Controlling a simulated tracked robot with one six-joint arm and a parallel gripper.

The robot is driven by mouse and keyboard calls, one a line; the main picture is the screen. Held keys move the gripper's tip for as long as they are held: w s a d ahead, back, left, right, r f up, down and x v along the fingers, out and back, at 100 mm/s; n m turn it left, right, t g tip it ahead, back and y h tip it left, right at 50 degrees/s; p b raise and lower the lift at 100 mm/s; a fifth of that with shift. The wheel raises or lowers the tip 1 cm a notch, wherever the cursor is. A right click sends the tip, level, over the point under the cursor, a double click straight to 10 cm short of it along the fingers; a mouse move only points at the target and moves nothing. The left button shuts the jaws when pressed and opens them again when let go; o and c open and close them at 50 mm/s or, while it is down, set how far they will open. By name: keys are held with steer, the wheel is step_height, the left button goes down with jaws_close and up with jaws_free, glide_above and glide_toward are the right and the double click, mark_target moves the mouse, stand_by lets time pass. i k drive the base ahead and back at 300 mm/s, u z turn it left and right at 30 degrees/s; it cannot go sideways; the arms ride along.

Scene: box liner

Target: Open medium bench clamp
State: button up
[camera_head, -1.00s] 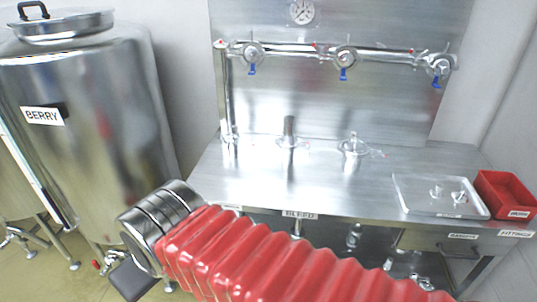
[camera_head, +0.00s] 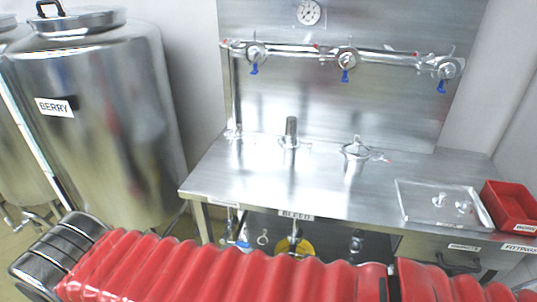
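Three clamped fittings stand in a row on the steel bench. The left fitting (camera_head: 234,132) is at the foot of a vertical pipe. The middle fitting (camera_head: 290,140) has a short upright metal stub in a ring clamp. The right fitting (camera_head: 355,151) is a wider ring clamp with a small upright part and a red-tipped piece at its right. I cannot tell which is the medium clamp, or whether their latches are open. My red ribbed arm crosses the bottom of the view, in front of the bench. My gripper is not in view.
The steel bench (camera_head: 240,182) has a clear front left. A shallow tray (camera_head: 415,208) with small fittings and a red bin (camera_head: 511,205) stand at its right. A valve pipe (camera_head: 300,50) runs behind. A BERRY tank (camera_head: 95,140) stands left.

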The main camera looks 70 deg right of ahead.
mark_target(288, 148)
steer(key=u, duration=0.75)
steer(key=k, duration=1.5)
steer(key=z, duration=0.4)
steer(key=i, duration=1)
steer(key=z, duration=0.1)
